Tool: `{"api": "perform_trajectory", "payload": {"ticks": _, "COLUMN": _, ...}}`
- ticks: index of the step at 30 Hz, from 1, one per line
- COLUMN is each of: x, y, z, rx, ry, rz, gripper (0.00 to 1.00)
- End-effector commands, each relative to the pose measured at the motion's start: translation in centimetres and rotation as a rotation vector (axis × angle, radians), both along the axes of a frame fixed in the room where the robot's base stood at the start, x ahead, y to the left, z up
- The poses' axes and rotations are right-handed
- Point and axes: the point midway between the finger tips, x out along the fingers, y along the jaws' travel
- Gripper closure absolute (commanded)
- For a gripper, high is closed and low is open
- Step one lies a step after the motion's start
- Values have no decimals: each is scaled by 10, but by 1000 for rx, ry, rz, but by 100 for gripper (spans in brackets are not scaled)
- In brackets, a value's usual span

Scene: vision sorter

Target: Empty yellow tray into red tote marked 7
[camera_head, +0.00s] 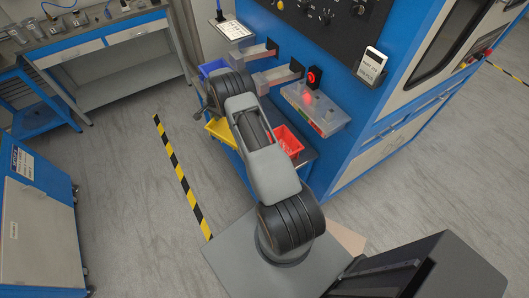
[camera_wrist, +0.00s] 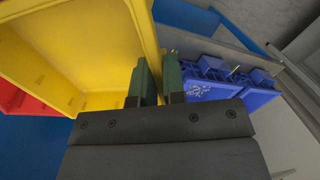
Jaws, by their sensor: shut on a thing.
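In the wrist view my gripper (camera_wrist: 157,75) is shut on the side wall of the yellow tray (camera_wrist: 80,50), with one green finger on each side of it. The tray fills the upper left and its inside faces the camera. I see no parts in the visible portion. A red tote (camera_wrist: 22,103) shows partly behind the tray at the left edge. In the head view the yellow tray (camera_head: 220,132) shows left of my arm and the red tote (camera_head: 289,143) right of it. I cannot read a 7 on the red tote.
A blue bin (camera_head: 212,68) shows behind my arm in the head view.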

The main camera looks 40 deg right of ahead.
Motion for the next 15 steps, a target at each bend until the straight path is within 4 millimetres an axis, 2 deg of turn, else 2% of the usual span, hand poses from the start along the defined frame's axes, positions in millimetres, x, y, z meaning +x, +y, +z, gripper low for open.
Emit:
{"api": "perform_trajectory", "payload": {"ticks": 1, "x": 5, "y": 1, "z": -12, "rx": -6, "ry": 13, "rz": 2, "gripper": 100}}
{"api": "perform_trajectory", "payload": {"ticks": 3, "x": 9, "y": 3, "z": -17, "rx": -18, "ry": 41, "rz": 2, "gripper": 100}}
{"api": "perform_trajectory", "payload": {"ticks": 15, "x": 23, "y": 7, "z": -38, "rx": -70, "ry": 163, "rz": 0, "gripper": 100}}
